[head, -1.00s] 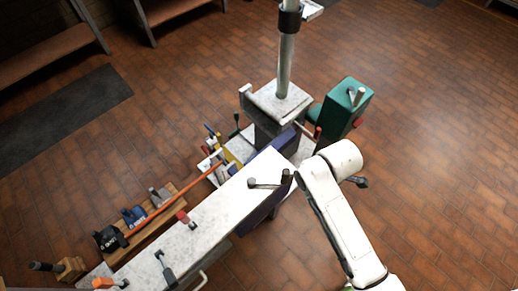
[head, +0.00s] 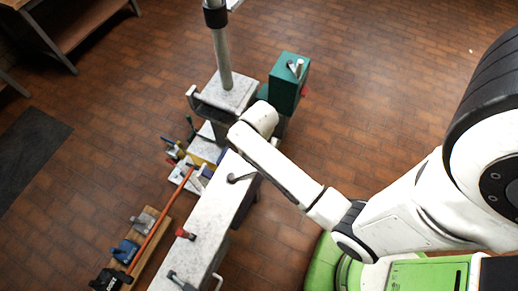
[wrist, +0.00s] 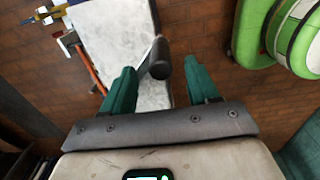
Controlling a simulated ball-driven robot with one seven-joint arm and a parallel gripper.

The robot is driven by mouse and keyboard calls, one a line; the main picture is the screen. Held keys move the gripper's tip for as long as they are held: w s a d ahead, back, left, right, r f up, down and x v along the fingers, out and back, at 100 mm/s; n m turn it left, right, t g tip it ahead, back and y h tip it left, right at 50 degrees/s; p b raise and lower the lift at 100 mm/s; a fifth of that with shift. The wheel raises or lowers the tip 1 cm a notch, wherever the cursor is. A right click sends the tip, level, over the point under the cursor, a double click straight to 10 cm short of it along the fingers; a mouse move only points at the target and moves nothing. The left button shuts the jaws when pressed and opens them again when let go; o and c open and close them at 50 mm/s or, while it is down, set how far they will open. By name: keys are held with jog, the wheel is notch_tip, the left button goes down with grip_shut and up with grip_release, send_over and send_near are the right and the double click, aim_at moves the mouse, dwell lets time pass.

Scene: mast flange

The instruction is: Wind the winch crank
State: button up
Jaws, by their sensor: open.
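The crank (head: 240,178) is a dark arm lying over the white bench top (head: 195,225) in the head view; its grip end is hidden behind my arm. In the wrist view its dark upright grip (wrist: 160,58) shows between the two teal fingers of my gripper (wrist: 160,68). The fingers are open, with a gap to the grip on the right and its crank arm close to the left finger. Whether the grip is deep between the fingertips or just beyond them, I cannot tell.
A teal box (head: 288,84) with a small lever and a grey mast (head: 222,60) stand behind the bench. A plank with tools (head: 140,240) lies left. Floor to the right of the teal box is clear.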

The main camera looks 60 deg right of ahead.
jog(key=shift+f, duration=2.4)
jog(key=shift+r, duration=0.1)
jog(key=shift+c, duration=0.7)
grip_shut()
